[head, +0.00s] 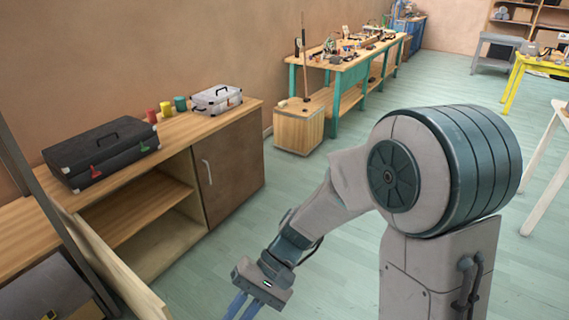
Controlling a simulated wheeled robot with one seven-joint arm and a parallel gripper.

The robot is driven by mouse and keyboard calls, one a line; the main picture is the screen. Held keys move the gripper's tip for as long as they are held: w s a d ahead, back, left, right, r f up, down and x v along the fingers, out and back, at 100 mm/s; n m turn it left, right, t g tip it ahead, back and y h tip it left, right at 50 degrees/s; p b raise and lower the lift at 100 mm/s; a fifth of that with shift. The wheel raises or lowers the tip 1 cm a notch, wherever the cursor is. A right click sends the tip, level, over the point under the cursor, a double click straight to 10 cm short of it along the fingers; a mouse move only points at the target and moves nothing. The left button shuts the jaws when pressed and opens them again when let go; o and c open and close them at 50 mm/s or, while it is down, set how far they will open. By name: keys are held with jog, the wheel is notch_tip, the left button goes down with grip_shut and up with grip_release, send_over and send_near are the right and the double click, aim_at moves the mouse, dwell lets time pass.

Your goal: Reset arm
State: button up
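My arm (330,205) rises at the right of the head view and bends down to the left. My gripper (243,307) hangs low, near the bottom edge of the picture, above the floor. Its two blue fingers show side by side with a gap between them, and nothing shows between them. Their tips are at or past the lower edge of the picture. The gripper is in front of the wooden cabinet (228,165) and touches nothing that I can see.
On the cabinet stand a black case (100,150), a silver case (216,99) and small red, yellow and green cans (166,109). A wooden crate (299,128) and a teal-legged workbench (338,75) stand beyond. The floor (300,230) around the gripper is clear.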

jog(key=w+d+r+t+h+p, duration=0.1)
jog(key=d+r+t+h, duration=0.3)
jog(key=d, duration=0.8)
jog(key=w+d+r+m+t+h+p, duration=0.1)
jog(key=d+r+t, duration=0.5)
jog(key=d, duration=0.6)
notch_tip(320, 180, up, 2)
jog(key=h+p, duration=0.1)
jog(key=h, duration=0.1)
jog(key=shift+h, duration=0.4)
jog(key=shift+a, duration=0.1)
